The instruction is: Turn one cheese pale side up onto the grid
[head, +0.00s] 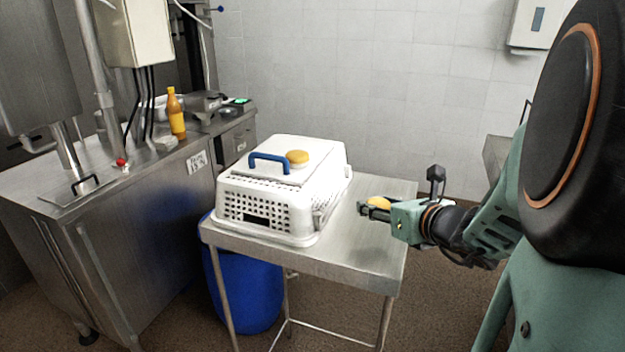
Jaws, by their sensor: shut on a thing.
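My gripper (366,209) is over the right part of the steel table, to the right of the white perforated basket. It is shut on an orange-yellow cheese (379,203), partly hidden by the fingers. Which face of this cheese is pale, and its exact tilt, I cannot tell. Another round cheese (297,157) lies flat on top of the white basket (266,205), beside a blue handle (270,158). Its upper face is tan-orange and its side is paler yellow. I cannot make out a separate grid; the basket's front wall has rows of holes.
The small steel table (345,248) has bare room at its front and right. A blue barrel (245,290) stands under it. A steel counter (150,190) with an orange bottle (176,115) stands at the left. A tiled wall is behind.

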